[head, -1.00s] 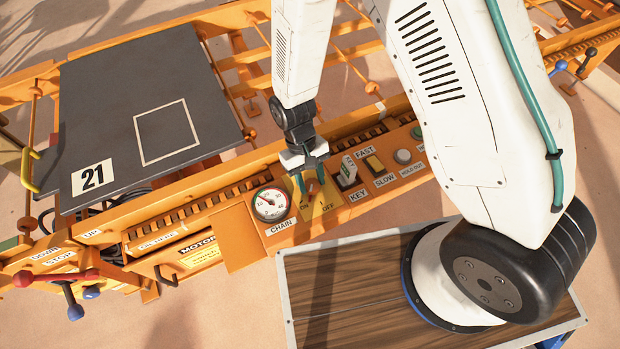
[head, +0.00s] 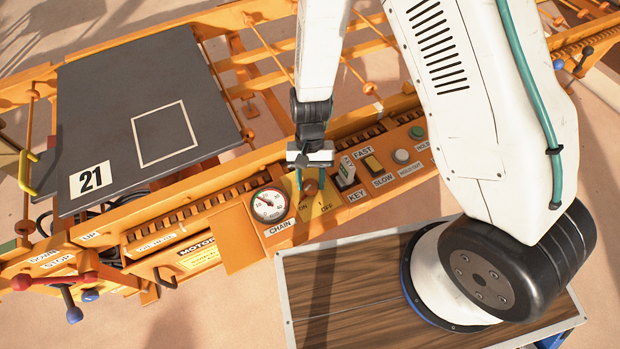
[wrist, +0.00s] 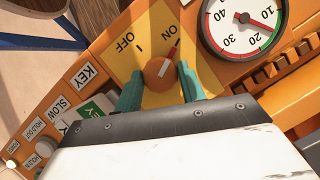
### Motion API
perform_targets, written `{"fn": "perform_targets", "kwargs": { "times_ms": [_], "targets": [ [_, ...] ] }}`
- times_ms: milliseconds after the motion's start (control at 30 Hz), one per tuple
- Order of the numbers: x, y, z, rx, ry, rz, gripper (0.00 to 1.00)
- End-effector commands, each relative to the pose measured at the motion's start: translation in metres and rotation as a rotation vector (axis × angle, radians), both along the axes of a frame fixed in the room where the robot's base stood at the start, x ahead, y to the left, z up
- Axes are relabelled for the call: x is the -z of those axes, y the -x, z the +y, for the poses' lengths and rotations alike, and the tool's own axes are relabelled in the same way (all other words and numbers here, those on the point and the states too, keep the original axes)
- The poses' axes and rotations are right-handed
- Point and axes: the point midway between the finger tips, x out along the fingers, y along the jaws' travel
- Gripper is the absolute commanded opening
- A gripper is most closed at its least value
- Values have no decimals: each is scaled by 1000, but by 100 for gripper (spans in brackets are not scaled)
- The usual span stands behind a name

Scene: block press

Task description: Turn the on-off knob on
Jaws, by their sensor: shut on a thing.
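The on-off knob (wrist: 158,73) is a round orange-brown knob on a yellow plate (wrist: 155,98), between the words ON and OFF. In the wrist view its pale line and a red tip point towards ON. The knob also shows in the head view (head: 311,186). My gripper (head: 310,182) reaches down over the panel, its two teal fingers on either side of the knob. In the wrist view my gripper (wrist: 159,83) is shut on the knob, with the fingers partly covering the plate.
A CHAIN gauge (head: 269,205) sits close left of the knob. A dark plate marked 21 (head: 150,110) is at the left.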

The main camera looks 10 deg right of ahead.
Motion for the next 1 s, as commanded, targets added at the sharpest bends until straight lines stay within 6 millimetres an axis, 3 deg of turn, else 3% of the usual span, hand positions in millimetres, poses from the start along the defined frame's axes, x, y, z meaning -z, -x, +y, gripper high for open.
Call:
{"fn": "perform_targets", "kwargs": {
  "times_ms": [300, 333, 400, 767, 1000],
  "targets": [
    [0, 0, 0, 2, 0, 0, 17],
    [0, 0, 0, 2, 0, 0, 45],
    [0, 0, 0, 2, 0, 0, 61],
    [-6, -3, 0, 2, -1, -2, 61],
    [-42, -18, -2, 2, -3, -4, 61]
  ]
}}
